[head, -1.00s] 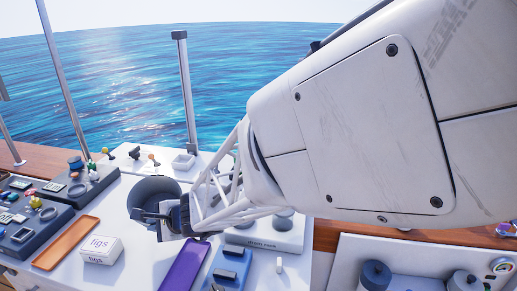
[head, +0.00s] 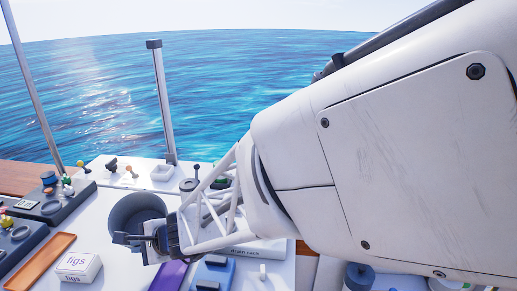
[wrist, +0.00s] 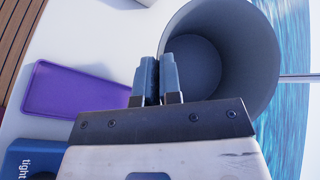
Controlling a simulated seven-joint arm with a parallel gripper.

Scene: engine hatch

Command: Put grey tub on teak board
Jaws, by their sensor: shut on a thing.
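The grey tub (head: 137,211) is a round, open-topped vessel at the left-centre of the head view. My gripper (head: 147,241) is shut on its near wall. The wrist view shows the two fingers (wrist: 157,78) pressed together at the tub's rim, with the tub's hollow inside (wrist: 235,60) in view and looking empty. I cannot tell for sure how far the tub is above the white counter. An orange-brown board with a raised rim (head: 38,262), which looks like the teak board, lies at the left, apart from the tub. Nothing shows on it.
A white figs box (head: 78,267) stands between the board and my gripper. A purple tray (head: 168,276) lies below the gripper; it also shows in the wrist view (wrist: 75,92). Dark consoles with knobs (head: 58,200) stand at the left. A metal post (head: 162,105) rises behind.

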